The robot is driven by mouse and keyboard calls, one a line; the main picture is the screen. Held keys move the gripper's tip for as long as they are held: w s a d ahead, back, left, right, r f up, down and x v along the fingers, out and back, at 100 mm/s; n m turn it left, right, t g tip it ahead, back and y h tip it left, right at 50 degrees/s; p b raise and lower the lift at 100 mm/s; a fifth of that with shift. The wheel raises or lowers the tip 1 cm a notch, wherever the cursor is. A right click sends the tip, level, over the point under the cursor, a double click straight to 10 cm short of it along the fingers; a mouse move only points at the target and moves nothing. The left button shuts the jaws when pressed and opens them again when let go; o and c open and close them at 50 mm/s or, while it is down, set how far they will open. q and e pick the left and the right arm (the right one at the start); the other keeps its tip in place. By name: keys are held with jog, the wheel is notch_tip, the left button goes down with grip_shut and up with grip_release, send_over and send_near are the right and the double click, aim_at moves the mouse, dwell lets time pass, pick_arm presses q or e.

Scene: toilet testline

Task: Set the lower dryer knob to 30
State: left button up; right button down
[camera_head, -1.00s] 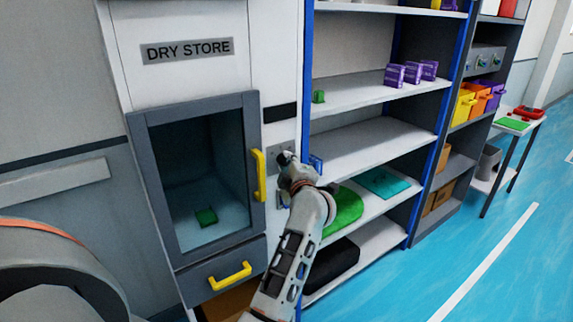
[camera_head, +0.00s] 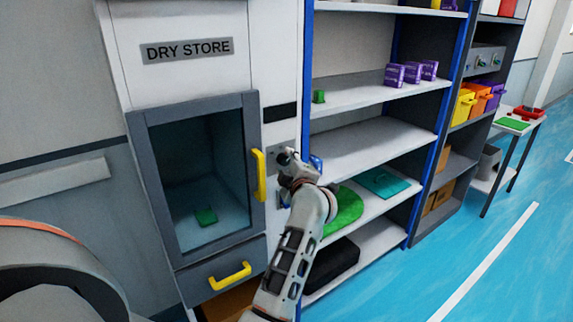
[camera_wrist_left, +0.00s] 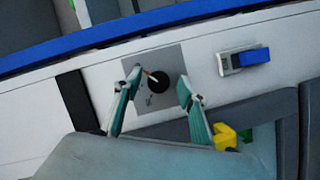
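A round black knob (camera_wrist_left: 158,82) with a pale pointer mark sits on a grey plate (camera_wrist_left: 172,62) in the left wrist view. It is the only knob I can make out on the dryer; the scale marks are too small to read. My left gripper (camera_wrist_left: 160,84) is open, with one fingertip on each side of the knob. A gap shows on the right; I cannot tell whether the left fingertip touches. In the head view my left gripper (camera_head: 286,158) is at the dryer's right edge and hides the knob. My right gripper is not in view.
The dry store cabinet has a glass door with a yellow handle (camera_head: 259,175) left of my gripper. A blue switch (camera_wrist_left: 255,57) sits beside the knob plate. A shelf unit with a blue post (camera_head: 306,60) stands close on the right, with a green item (camera_head: 345,207) on it.

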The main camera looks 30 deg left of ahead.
aim_at(283, 128)
pick_arm(q)
jog(key=o, duration=0.7)
jog(key=r, duration=0.8)
jog(key=shift+w+a+r, duration=0.25)
jog(key=shift+w+r, duration=0.05)
jog(key=shift+r, duration=0.05)
jog(key=shift+s+d+r, duration=0.25)
jog(key=shift+r, duration=0.25)
jog(key=shift+s+d+r, duration=0.2)
jog(key=shift+s+r, duration=0.05)
jog(key=shift+r, duration=0.25)
jog(key=c, duration=0.7)
jog(key=shift+w+a+f, duration=0.25)
jog(key=shift+w+f, duration=0.05)
jog(key=shift+f, duration=0.05)
jog(key=shift+s+d+r, duration=0.1)
jog(key=shift+s, duration=0.05)
